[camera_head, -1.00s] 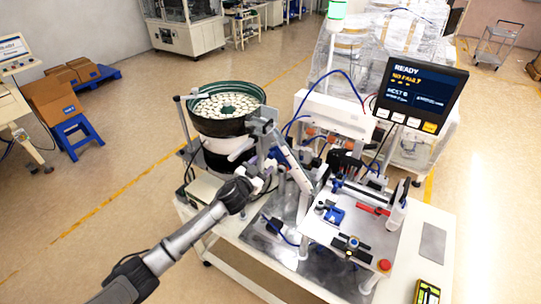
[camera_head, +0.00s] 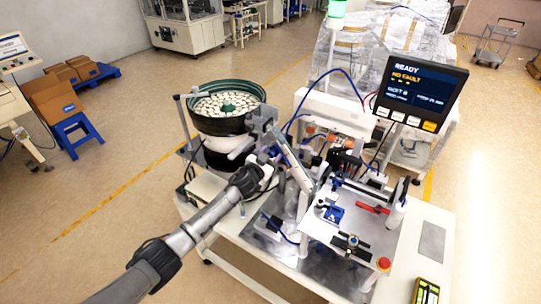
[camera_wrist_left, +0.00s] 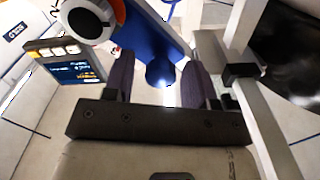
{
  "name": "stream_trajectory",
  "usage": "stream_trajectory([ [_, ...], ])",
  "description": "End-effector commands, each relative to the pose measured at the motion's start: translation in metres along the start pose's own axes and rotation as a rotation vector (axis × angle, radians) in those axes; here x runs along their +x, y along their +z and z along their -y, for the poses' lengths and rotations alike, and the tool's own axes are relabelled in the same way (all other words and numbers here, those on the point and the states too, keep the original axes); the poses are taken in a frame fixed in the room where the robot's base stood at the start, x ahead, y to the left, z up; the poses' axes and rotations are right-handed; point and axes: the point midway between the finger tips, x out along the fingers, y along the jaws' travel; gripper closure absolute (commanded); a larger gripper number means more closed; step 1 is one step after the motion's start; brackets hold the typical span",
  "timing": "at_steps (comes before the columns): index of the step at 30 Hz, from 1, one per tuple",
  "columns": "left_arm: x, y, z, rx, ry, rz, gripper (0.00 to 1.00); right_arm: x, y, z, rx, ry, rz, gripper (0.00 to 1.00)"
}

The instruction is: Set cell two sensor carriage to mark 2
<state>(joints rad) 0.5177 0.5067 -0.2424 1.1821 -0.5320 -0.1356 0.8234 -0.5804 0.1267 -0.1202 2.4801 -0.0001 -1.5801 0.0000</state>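My left gripper (camera_head: 277,158) reaches in from the left to the slanted pale track (camera_head: 298,170) beside the bowl feeder; its fingertips are small and partly hidden there. In the left wrist view its two dark fingers (camera_wrist_left: 160,82) stand apart, with a blue rounded knob (camera_wrist_left: 160,73) between them and a visible gap on each side. The knob joins a blue block (camera_wrist_left: 152,35) next to a round white and black part with an orange ring (camera_wrist_left: 92,18). This blue block may be the sensor carriage; I cannot read any mark. My right gripper is not in view.
The bowl feeder (camera_head: 226,127) stands left of the track. A display (camera_head: 420,90) reads READY, NO FAULT. A metal bar (camera_wrist_left: 245,30) runs close to the right finger. A blue fixture (camera_head: 333,214) and a red part (camera_head: 374,209) are on the plate to the right.

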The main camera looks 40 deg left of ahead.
Motion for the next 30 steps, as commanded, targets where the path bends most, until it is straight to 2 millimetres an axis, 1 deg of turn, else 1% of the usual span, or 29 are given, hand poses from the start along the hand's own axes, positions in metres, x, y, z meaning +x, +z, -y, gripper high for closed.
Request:
stream_trajectory([
  [1,0.000,0.000,0.000,0.000,0.000,0.000,0.53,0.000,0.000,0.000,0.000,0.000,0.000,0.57],
  [2,0.000,0.000,0.000,0.000,0.000,0.000,0.56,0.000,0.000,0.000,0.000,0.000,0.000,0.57],
  [15,0.000,0.000,0.000,0.000,0.000,0.000,0.98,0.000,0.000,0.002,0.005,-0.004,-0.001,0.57],
  [16,0.000,0.000,0.000,0.000,0.000,0.000,1.00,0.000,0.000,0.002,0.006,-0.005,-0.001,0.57],
  [21,0.000,0.000,0.000,0.000,0.000,0.000,1.00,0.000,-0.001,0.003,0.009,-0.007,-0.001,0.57],
  [23,0.000,0.004,-0.004,-0.001,0.001,0.000,1.00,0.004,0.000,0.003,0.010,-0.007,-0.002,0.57],
  [27,0.000,0.023,-0.026,-0.006,0.002,0.000,1.00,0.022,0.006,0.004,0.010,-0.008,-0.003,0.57],
  [30,0.000,0.032,-0.040,-0.005,0.002,0.001,1.00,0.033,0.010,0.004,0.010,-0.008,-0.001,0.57],
])
